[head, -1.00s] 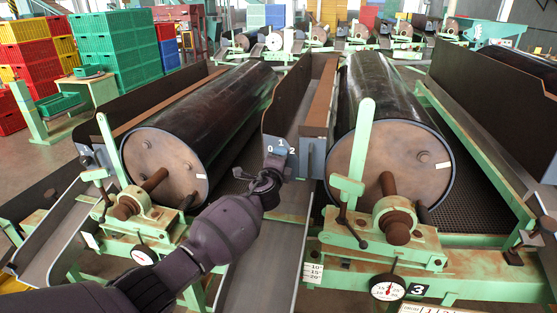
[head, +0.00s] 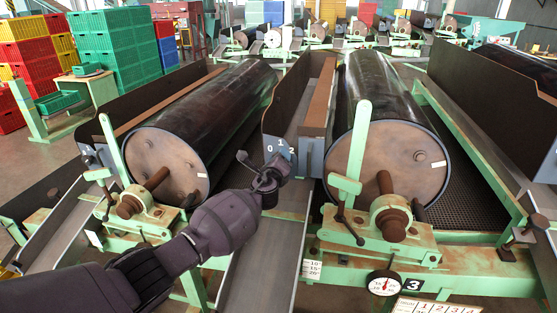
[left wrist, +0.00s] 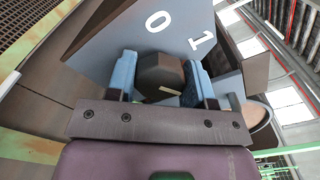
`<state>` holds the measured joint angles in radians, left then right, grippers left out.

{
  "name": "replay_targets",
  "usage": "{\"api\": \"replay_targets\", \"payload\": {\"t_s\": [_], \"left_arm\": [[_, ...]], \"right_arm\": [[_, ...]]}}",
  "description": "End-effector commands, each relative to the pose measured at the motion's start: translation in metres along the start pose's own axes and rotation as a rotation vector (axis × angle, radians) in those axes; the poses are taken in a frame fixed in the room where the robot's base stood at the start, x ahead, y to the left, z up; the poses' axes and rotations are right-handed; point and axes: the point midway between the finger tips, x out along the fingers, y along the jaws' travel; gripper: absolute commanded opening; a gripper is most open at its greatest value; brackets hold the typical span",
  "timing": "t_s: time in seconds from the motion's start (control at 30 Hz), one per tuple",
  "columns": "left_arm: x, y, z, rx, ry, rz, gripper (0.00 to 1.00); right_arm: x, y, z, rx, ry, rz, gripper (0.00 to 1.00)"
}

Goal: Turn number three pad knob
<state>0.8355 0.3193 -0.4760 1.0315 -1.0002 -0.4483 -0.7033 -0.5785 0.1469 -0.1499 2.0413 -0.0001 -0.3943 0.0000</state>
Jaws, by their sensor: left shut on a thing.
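The pad dial plate (head: 283,147), marked 0, 1 and 2, is on the front end of the trough left of the drum at the number 3 label (head: 413,285). In the left wrist view the plate (left wrist: 150,35) shows the 0 and 1. The dark brown, faceted knob (left wrist: 160,74) sits in front of it. My left gripper (head: 268,178) is at the plate and hides the knob in the head view. Its two blue fingers (left wrist: 162,82) are shut on the knob, one on each side. Which mark the knob points at cannot be told. My right gripper is not in view.
The number three drum (head: 390,160) stands right of the plate, with a green upright lever (head: 357,145) in front. Another drum (head: 165,165) is on the left. A grey chute (head: 262,265) runs below my left gripper. A pressure gauge (head: 384,283) hangs at the lower right.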

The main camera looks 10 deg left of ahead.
Motion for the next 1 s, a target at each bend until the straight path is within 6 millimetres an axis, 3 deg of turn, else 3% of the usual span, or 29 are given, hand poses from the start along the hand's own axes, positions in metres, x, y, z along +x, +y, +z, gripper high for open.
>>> {"api": "replay_targets", "payload": {"t_s": [0.4,0.43,0.57,1.0], "left_arm": [[0.0001,0.0007,0.0003,0.010,-0.001,0.001,0.24],[0.0001,0.0007,0.0003,0.009,-0.001,0.001,0.52],[0.0001,0.0005,0.0002,0.008,-0.001,0.001,0.72],[-0.0080,-0.0012,0.0014,0.006,-0.001,-0.001,0.73]], "right_arm": [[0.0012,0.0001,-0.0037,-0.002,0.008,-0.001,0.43],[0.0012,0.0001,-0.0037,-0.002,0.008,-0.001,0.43],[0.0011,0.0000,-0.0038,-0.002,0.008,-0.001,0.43],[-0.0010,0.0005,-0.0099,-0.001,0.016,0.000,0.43]]}}
